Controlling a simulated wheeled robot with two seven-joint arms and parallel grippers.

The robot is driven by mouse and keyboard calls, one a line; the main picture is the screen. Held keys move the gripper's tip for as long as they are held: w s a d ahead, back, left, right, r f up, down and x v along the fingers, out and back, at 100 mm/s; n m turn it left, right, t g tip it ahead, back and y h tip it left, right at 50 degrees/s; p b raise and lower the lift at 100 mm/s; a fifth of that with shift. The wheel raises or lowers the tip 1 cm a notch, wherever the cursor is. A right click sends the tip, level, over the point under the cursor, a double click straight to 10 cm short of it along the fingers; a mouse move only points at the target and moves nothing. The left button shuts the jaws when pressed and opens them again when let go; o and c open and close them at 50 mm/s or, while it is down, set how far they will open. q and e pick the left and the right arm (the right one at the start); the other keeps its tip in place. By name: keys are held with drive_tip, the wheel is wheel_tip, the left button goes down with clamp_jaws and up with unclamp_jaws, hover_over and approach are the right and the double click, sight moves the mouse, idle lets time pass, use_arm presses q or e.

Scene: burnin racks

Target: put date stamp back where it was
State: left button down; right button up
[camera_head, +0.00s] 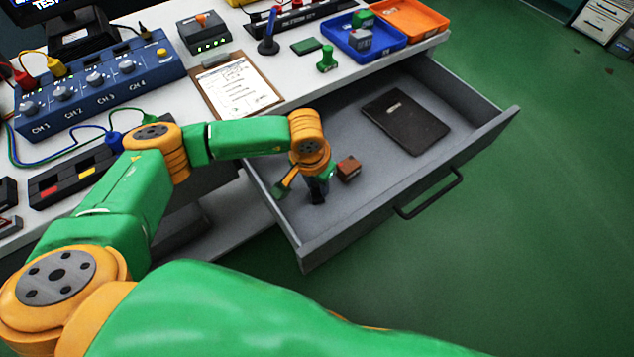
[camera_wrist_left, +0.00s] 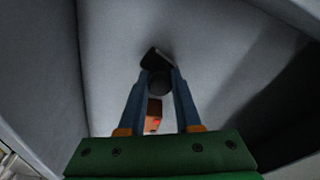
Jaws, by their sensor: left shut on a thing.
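My left gripper (camera_head: 313,178) reaches down into the open grey drawer (camera_head: 385,174) near its left front corner. In the left wrist view its two blue fingers (camera_wrist_left: 159,88) are closed on a small dark object, which I take to be the date stamp (camera_wrist_left: 157,62). The stamp's dark lower end also shows in the head view (camera_head: 317,197), low over the drawer floor; I cannot tell if it touches. A small brown-red block (camera_head: 348,168) is in the drawer just right of the gripper. My right gripper is not in view.
A black notebook (camera_head: 406,123) lies toward the drawer's right end. On the white desk are a clipboard (camera_head: 236,86), a green stamp-like piece (camera_head: 327,59), a blue tray (camera_head: 390,44) and an orange tray (camera_head: 414,18). The drawer floor between block and notebook is clear.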

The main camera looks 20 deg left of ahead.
sight(312, 198)
use_arm(q)
drive_tip(key=shift+f, duration=0.2)
drive_tip(key=c, duration=0.6)
unclamp_jaws()
drive_tip(key=shift+r, duration=0.6)
wheel_tip(312, 198, up, 11)
drive_tip(key=s, duration=0.1)
drive_tip(key=shift+s+a+b, duration=0.25)
drive_tip(key=shift+s+b, duration=0.05)
drive_tip(key=shift+s, duration=0.1)
